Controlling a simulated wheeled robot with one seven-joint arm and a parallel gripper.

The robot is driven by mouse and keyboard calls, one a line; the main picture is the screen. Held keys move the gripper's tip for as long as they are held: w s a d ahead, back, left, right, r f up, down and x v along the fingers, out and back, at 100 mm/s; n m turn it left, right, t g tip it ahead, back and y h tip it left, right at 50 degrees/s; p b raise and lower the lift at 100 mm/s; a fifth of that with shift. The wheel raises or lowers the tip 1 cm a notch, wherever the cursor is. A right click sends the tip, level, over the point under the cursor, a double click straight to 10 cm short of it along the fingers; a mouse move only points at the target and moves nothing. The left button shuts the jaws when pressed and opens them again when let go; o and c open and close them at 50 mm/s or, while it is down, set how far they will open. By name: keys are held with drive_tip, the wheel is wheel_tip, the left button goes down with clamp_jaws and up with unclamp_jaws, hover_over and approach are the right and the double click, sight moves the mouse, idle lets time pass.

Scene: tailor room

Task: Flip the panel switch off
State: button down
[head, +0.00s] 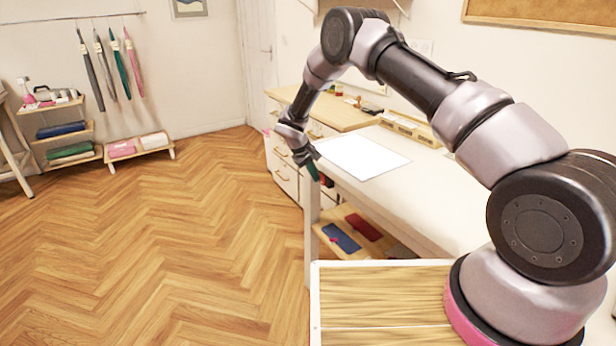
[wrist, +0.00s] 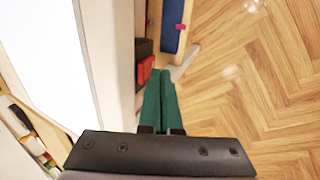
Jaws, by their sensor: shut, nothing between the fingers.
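I cannot make out the panel switch clearly in either view. A pale plate-like shape (head: 421,48) shows on the wall above the white table, partly behind my arm, but it is too faint to tell what it is. My gripper (head: 314,172) hangs at the left edge of the table, fingers pointing down. In the wrist view its green fingers (wrist: 160,80) are together and hold nothing. They are beside the table edge, with the floor to their right.
The white table (head: 433,190) carries a white sheet (head: 362,157) and a wooden tray (head: 409,129). A drawer cabinet (head: 284,165) stands behind it. Folded blue cloth (head: 341,237) and red cloth (head: 363,227) lie on the lower shelf. The wooden floor (head: 180,240) at left is clear.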

drive_tip(key=shift+w+d, duration=0.15)
drive_tip(key=shift+d, duration=0.1)
drive_tip(key=shift+w+d+r, duration=0.15)
drive_tip(key=shift+w+d, duration=0.05)
drive_tip(key=shift+d, duration=0.1)
drive_tip(key=shift+r, duration=0.1)
drive_tip(key=shift+r, duration=0.7)
drive_tip(key=shift+a, duration=0.1)
